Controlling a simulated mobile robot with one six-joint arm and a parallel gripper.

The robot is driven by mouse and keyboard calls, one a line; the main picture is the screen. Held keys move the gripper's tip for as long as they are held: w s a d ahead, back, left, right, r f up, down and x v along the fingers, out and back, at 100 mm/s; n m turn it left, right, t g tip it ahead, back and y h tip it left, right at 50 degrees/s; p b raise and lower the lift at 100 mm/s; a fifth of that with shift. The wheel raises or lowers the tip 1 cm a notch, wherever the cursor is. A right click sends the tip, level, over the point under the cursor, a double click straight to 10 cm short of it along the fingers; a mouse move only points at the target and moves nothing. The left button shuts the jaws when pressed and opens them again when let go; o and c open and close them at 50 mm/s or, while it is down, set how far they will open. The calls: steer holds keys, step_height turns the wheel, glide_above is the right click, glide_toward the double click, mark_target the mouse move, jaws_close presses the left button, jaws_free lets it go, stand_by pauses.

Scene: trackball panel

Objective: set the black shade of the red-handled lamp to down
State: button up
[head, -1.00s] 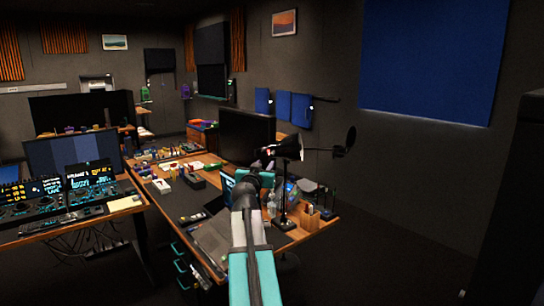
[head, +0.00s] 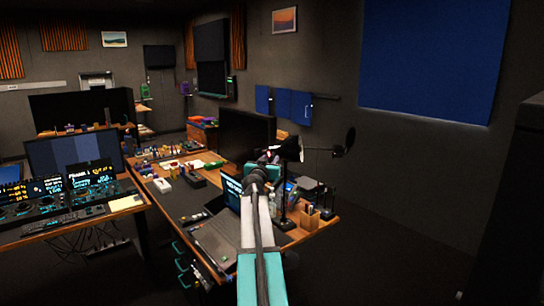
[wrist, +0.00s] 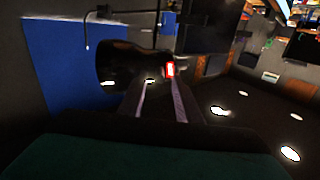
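The red-handled lamp stands on the desk at the right, with its black shade (head: 289,150) at the top. In the head view a pale patch shows at the shade's right side. My gripper (head: 277,160) is just left of the shade, and its fingers are too small to make out there. In the wrist view the dark shade (wrist: 118,66) fills the area ahead of my gripper (wrist: 160,82). The fingers look apart, with a gap between them. The red handle (wrist: 170,69) shows just beyond the right fingertip; I cannot tell whether they touch.
A black monitor (head: 245,135) stands behind my arm, and a laptop (head: 217,236) lies open on the desk (head: 313,230). A round black disc on an arm (head: 350,140) is right of the shade. The floor at the right is clear.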

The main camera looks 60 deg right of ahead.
mark_target(284, 151)
steer(key=shift+p+x, duration=0.55)
steer(key=shift+x, duration=1.6)
steer(key=shift+c, duration=0.4)
jaws_close()
